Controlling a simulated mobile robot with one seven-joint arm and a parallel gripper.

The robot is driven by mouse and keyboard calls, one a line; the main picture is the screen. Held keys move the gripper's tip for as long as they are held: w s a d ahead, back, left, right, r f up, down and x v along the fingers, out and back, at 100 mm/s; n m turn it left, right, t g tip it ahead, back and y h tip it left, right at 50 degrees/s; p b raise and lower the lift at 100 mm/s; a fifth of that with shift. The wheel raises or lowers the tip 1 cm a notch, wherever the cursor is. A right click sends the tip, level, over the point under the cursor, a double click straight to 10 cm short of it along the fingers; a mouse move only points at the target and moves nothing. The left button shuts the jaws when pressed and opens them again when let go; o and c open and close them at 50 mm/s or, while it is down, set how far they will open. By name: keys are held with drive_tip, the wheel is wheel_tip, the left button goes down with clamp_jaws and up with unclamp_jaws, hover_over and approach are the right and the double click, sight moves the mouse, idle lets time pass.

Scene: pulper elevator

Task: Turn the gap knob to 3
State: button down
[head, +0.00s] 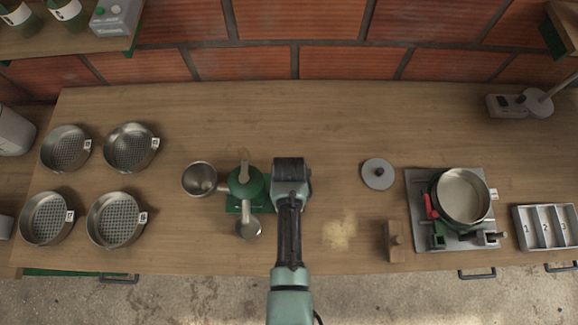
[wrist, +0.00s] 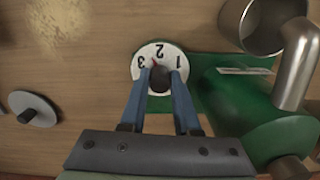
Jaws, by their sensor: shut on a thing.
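The gap knob (wrist: 160,76) is a small dark knob at the middle of a white dial (wrist: 139,76) marked 1, 2 and 3. Its red pointer (wrist: 154,63) slants up and left in the wrist view, between the 2 and the 3. My gripper (wrist: 161,73) has its two blue fingers shut on the knob, one on each side. The dial sits on the green base of the pulper (wrist: 240,105). In the head view the pulper (head: 245,182) stands just left of my gripper (head: 291,172), which hides the knob and dial there.
A metal cup (head: 199,179) stands left of the pulper. Several sieves (head: 130,147) stand further left. The bench behind my gripper is clear.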

drive_tip(key=n, duration=0.3)
drive_tip(key=shift+n+p, duration=0.7)
drive_tip(key=shift+n, duration=1.4)
drive_tip(key=c, duration=0.6)
unclamp_jaws()
drive_tip(key=shift+c, duration=0.2)
wheel_tip(320, 180, up, 13)
